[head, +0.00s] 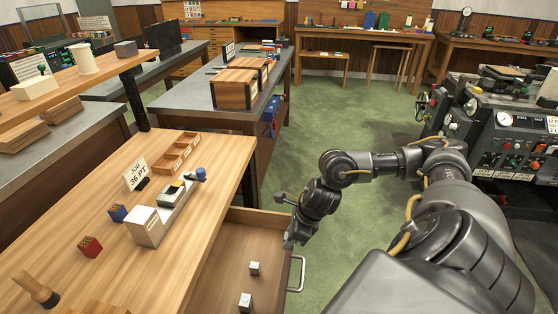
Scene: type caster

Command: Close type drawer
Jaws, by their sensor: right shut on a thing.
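The type drawer (232,243) is wooden and stands pulled out from under the wooden bench, its inside visible. Two small white type blocks lie in it, one near the middle (254,268) and one closer to me (245,302). A pale metal handle (301,272) is on the drawer's front. My right gripper (290,240) is at the drawer's front edge, just beyond the handle, and is shut on the drawer; its fingertips are small and partly hidden. My left gripper is out of view.
The bench top (190,217) holds a "36 PT" card (137,174), a divided wooden tray (180,153), a metal device (165,212), a red block (89,246) and a wooden-handled tool (37,290). Green floor is clear beyond the drawer. Machinery (515,140) stands at the right.

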